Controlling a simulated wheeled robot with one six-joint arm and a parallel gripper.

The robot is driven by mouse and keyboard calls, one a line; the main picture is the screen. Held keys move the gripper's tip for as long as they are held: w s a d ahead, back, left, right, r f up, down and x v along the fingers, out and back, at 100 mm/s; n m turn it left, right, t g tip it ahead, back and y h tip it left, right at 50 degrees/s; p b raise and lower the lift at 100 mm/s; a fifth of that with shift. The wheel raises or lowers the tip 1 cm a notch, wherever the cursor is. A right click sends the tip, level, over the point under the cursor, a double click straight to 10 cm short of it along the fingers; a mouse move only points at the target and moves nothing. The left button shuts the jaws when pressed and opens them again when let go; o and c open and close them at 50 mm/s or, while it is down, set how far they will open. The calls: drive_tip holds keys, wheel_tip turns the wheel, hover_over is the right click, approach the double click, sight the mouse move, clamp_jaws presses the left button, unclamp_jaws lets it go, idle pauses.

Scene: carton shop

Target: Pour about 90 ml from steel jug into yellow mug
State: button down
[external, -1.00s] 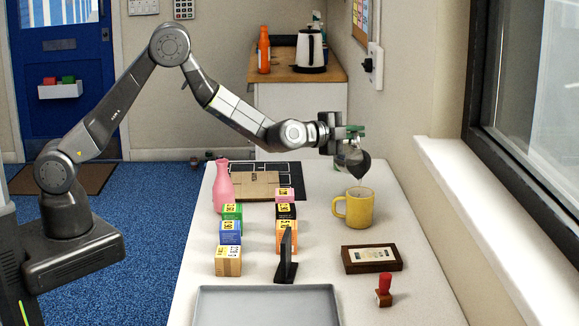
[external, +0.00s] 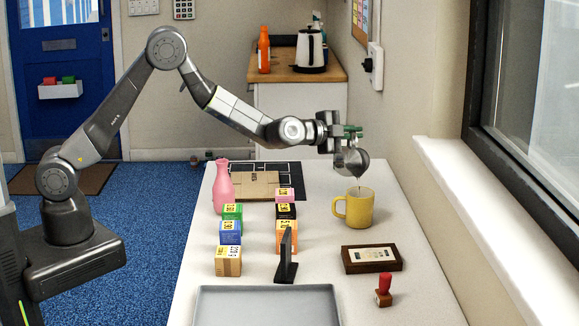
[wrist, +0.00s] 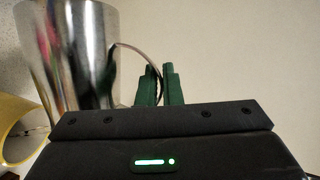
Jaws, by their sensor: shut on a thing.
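The steel jug (external: 346,161) hangs tilted above the yellow mug (external: 355,211), its lip pointing down toward the mug's opening. A thin dark streak (external: 360,186) shows between lip and mug and looks like liquid. My gripper (external: 353,130) is shut on the jug's handle. In the wrist view the green fingers (wrist: 160,86) close around the thin handle, with the jug's shiny body (wrist: 75,55) to their left. Part of the mug (wrist: 18,125) shows at the lower left there. The mug stands upright on the table; the liquid level inside it cannot be seen.
Several small boxes (external: 230,232), a dark upright stand (external: 287,258) and a pink bottle (external: 222,187) are to the left. A grey tray (external: 267,291) is nearest. The window sill borders the right.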

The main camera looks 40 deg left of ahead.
sight(351, 141)
drive_tip(key=shift+w+a+f+n+g+b, duration=0.15)
drive_tip(key=shift+w+a+f+n+b, duration=0.2)
drive_tip(key=shift+f, duration=0.2)
drive_tip(key=shift+w+a+f+n+g+b, duration=0.15)
drive_tip(key=shift+w+a+f+n+b, duration=0.1)
drive_tip(key=shift+f+b, duration=0.25)
drive_tip(key=shift+a, duration=0.1)
drive_tip(key=shift+n, duration=0.3)
drive_tip(key=shift+f, duration=0.1)
drive_tip(key=shift+w+a+n+g+b, duration=0.2)
drive_tip(key=shift+w+n+g+b, duration=0.15)
drive_tip(key=shift+b, duration=0.25)
drive_tip(key=shift+s+h, duration=0.1)
drive_tip(key=shift+h, duration=0.2)
